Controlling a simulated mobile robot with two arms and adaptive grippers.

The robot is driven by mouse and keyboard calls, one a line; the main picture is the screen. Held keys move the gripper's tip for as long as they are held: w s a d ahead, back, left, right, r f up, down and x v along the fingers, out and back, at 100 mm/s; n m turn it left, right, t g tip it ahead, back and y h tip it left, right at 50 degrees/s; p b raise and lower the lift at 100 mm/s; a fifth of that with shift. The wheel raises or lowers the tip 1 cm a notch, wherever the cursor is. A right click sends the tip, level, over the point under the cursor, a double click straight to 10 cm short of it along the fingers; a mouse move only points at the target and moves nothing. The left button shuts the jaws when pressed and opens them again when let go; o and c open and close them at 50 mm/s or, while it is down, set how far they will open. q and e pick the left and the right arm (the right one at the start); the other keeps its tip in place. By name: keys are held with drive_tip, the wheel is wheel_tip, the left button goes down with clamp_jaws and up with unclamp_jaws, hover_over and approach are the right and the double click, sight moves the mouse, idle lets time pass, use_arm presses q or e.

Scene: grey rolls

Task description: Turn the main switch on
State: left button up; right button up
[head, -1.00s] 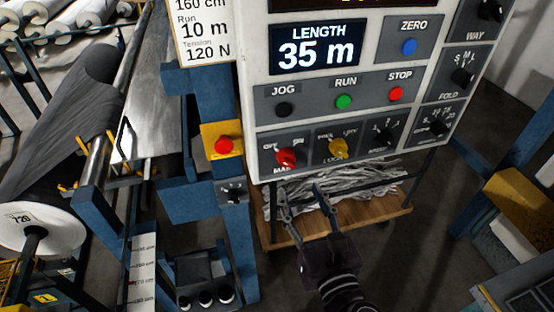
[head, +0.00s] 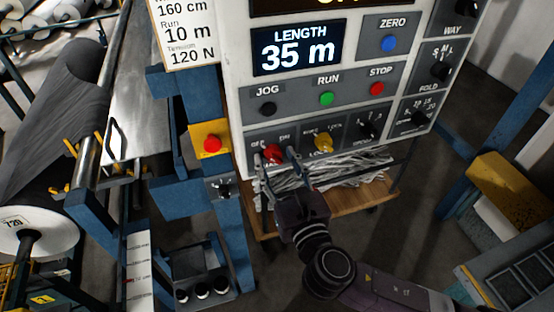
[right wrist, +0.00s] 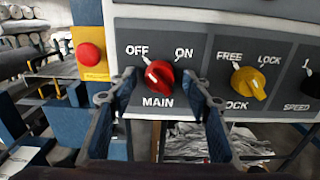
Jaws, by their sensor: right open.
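The red main switch (head: 272,154) is a rotary knob at the lower left of the control panel. In the right wrist view the knob (right wrist: 159,75) has its white mark pointing up-left toward OFF. My right gripper (head: 274,155) is open in front of the knob. In the right wrist view its two fingertips (right wrist: 158,82) stand to either side of the knob, with gaps showing on both sides. I cannot tell whether the tips reach the knob's depth. My left gripper is not in view.
The yellow lock knob (right wrist: 248,83) sits close to the right of the main switch. A red button on a yellow box (head: 212,143) is to the left. JOG, RUN and STOP buttons (head: 326,98) are above. A wooden shelf with grey strips (head: 345,198) lies below the panel.

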drive_tip(key=c, duration=1.2)
drive_tip(key=shift+o, duration=0.2)
drive_tip(key=shift+m, duration=0.4)
drive_tip(key=m, duration=0.3)
drive_tip(key=shift+m, duration=0.4)
drive_tip(key=m, duration=0.4)
drive_tip(key=shift+m+b, duration=0.3)
drive_tip(key=m, duration=0.8)
drive_tip(key=shift+m, duration=0.3)
